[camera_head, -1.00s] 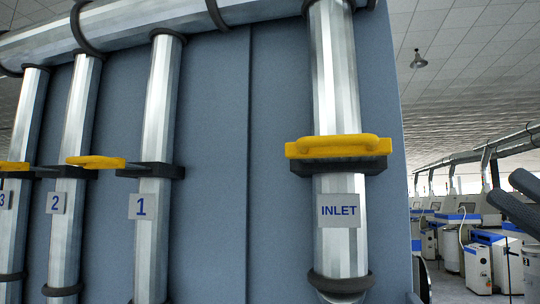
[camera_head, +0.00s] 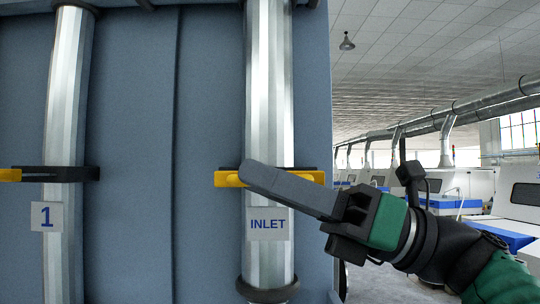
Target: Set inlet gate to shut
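The handle sits centred on the pipe. A white INLET label (camera_head: 268,224) is just below. My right gripper (camera_head: 252,172) reaches in from the right, its long grey fingers in front of the handle and hiding its middle. The fingers overlap in this view, so their opening is unclear, as is whether they touch the handle. My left gripper is not in view.
Pipe 1 (camera_head: 66,110) stands to the left with its label (camera_head: 46,217). Its yellow handle (camera_head: 9,175) sticks out to the left of its dark frame (camera_head: 70,174). A blue-grey panel (camera_head: 130,120) is behind the pipes. White machines (camera_head: 520,192) stand far right.

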